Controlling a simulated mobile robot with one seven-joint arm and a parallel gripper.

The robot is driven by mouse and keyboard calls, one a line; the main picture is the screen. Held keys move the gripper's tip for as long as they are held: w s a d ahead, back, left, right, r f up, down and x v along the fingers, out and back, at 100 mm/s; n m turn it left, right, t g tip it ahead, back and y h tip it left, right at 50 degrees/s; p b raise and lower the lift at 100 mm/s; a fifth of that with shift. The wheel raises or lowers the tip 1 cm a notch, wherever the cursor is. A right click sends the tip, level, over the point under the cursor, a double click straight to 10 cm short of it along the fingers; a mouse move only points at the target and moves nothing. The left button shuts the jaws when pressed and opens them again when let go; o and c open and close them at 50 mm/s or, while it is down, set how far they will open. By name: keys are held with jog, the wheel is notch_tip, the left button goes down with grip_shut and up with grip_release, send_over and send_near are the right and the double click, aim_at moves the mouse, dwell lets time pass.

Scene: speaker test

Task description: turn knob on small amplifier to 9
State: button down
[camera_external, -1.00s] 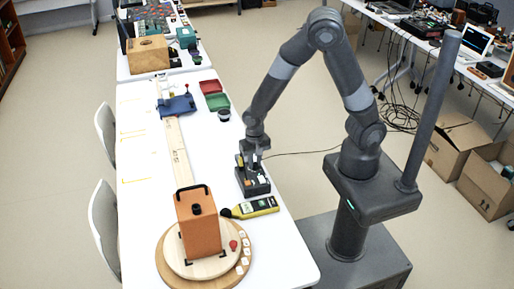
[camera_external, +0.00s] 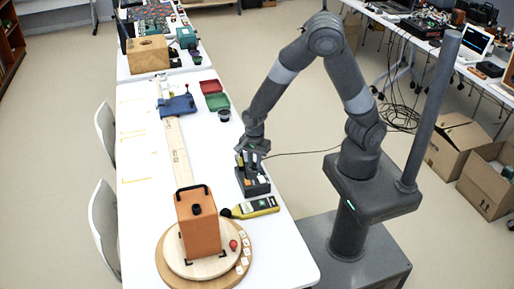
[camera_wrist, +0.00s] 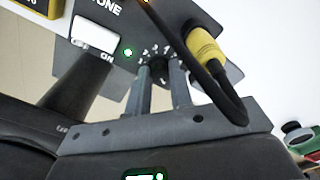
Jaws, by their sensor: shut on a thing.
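The small amplifier (camera_external: 258,188) is a dark box on the white table, beneath my gripper. In the wrist view its dark panel (camera_wrist: 172,20) fills the upper middle. My gripper (camera_wrist: 160,72) has its two grey fingers closed around the small black knob (camera_wrist: 158,67). White marks ring the knob, but the numbers and the pointer are too small or hidden to read. In the external view my gripper (camera_external: 246,168) is at the amplifier, and the knob is hidden.
A yellow plug (camera_wrist: 204,46) with a black cable arches close to my fingers. A white ON switch (camera_wrist: 95,35) and a lit green lamp (camera_wrist: 128,52) sit left of the knob. A yellow-black meter (camera_external: 256,207) and an orange box (camera_external: 199,230) stand nearby.

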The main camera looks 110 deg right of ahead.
aim_at(255, 164)
jog(key=shift+m, duration=0.5)
jog(key=c, duration=1.3)
grip_release()
notch_tip(255, 164, up, 11)
jog(key=shift+f, duration=0.1)
